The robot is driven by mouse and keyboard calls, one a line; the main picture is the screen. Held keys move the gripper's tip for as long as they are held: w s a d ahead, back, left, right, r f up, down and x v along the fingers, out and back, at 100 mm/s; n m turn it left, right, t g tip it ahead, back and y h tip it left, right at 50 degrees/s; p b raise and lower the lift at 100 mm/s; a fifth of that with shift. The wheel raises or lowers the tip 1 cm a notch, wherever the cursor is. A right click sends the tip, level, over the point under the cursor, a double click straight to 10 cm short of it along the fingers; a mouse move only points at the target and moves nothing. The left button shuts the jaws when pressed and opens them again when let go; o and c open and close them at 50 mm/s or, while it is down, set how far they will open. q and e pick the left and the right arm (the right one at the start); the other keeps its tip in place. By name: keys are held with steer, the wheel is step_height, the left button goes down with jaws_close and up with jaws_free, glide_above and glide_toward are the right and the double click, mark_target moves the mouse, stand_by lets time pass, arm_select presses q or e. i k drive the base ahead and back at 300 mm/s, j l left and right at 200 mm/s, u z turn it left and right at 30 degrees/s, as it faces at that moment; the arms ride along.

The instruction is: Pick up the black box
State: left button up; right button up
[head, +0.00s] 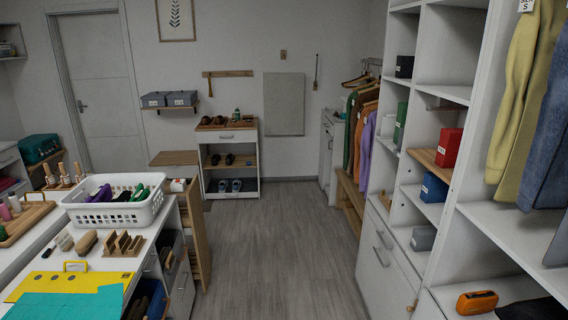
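A small black box (404,66) sits in an upper cubby of the white shelving (443,45) on the right, near that unit's far end. It looks upright, with a wall of the cubby behind it. Neither of my grippers is in the head view, so I cannot see whether they are open or shut.
Below the black box stand a green box (400,122), a red box (449,147), a blue box (434,187) and a grey box (423,238). A counter with a white basket (117,205) is on the left. The grey floor (280,250) between is clear.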

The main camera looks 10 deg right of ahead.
mark_target(405, 64)
steer(key=i, duration=1.1)
steer(key=i+z, duration=0.1)
steer(key=i, duration=1)
steer(key=i+j, duration=0.2)
steer(key=i, duration=0.9)
steer(key=i+j+z, duration=0.1)
steer(key=i+z, duration=0.4)
steer(key=i+j+z, duration=0.3)
steer(key=z, duration=0.2)
steer(key=i+j+z, duration=0.75)
steer(key=j+z, duration=0.2)
steer(key=j, duration=0.15)
